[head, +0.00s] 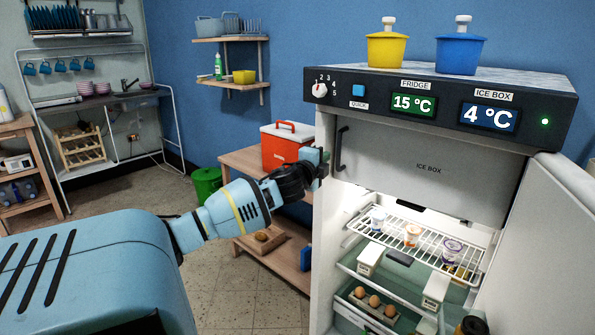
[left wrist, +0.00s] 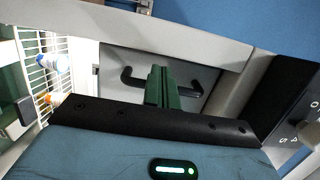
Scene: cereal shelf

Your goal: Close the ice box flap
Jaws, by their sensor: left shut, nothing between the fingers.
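My left gripper (head: 323,160) is at the fridge's left front edge, close to the handle. Its green fingers (left wrist: 160,88) are shut and empty, in front of the handle's middle; contact is unclear. My right gripper is out of view.
The fridge door (head: 545,245) stands open at the right. A wire shelf (head: 395,228) with small tubs is below the flap. A yellow pot (head: 387,50) and a blue pot (head: 459,53) stand on top. A red cooler (head: 285,148) sits on a wooden table behind my left arm.

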